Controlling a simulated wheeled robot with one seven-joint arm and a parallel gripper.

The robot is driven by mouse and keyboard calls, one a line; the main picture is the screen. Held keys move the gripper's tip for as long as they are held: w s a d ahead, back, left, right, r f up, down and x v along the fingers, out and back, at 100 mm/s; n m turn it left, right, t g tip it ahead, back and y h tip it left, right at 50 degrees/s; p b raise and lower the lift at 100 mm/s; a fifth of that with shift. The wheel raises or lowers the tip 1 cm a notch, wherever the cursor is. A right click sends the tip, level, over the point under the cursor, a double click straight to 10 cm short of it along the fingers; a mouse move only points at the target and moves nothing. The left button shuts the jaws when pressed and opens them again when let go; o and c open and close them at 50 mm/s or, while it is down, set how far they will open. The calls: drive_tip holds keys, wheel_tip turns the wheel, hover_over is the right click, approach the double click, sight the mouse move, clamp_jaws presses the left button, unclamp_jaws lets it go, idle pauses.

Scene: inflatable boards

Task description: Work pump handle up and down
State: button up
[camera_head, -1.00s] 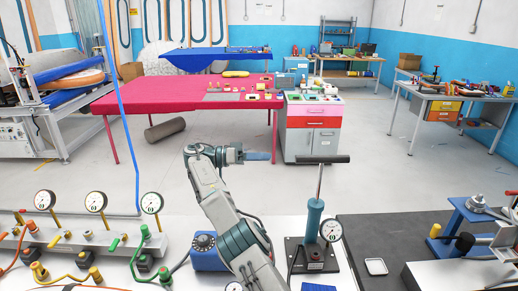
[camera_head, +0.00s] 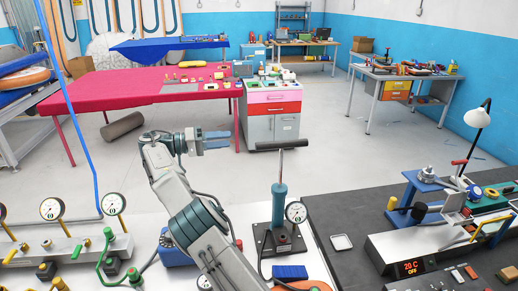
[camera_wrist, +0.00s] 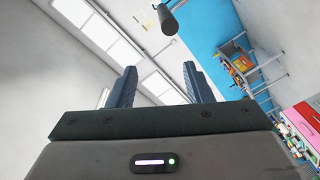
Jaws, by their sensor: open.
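The hand pump (camera_head: 279,205) stands upright on a dark base plate on the white bench, with a teal cylinder and a round gauge (camera_head: 296,212) at its right. Its black T-shaped handle (camera_head: 281,144) sits at the top of a raised metal rod. My gripper (camera_head: 229,140) is in the air to the left of the handle, at about its height in the picture, and apart from it. In the wrist view my gripper (camera_wrist: 160,82) has two dark fingers spread with nothing between them. The end of a dark cylinder (camera_wrist: 168,22), seemingly the handle, shows beyond the fingers.
Gauges and valves on a manifold (camera_head: 75,250) are at the left of the bench. A dark mat (camera_head: 365,225) at the right holds a clamp press and a heater box (camera_head: 415,262) reading 20 C. A blue block (camera_head: 289,272) lies in front of the pump.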

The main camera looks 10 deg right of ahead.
drive_tip(key=r+n+t, duration=0.1)
drive_tip(key=n, duration=0.3)
drive_tip(key=n+t+y+b, duration=0.3)
drive_tip(key=n, duration=0.9)
approach(268, 146)
drive_tip(key=p+x, duration=0.1)
drive_tip(key=x, duration=0.2)
drive_tip(key=p+x, duration=0.2)
drive_tip(key=x, duration=0.1)
drive_tip(key=w+p+x, duration=0.1)
drive_tip(key=x, duration=0.2)
drive_tip(key=shift+f, duration=0.2)
drive_tip(key=shift+w+d+f, duration=0.2)
drive_tip(key=shift+w+d, duration=0.05)
drive_tip(key=shift+d, duration=0.35)
drive_tip(key=shift+f, duration=0.1)
clamp_jaws()
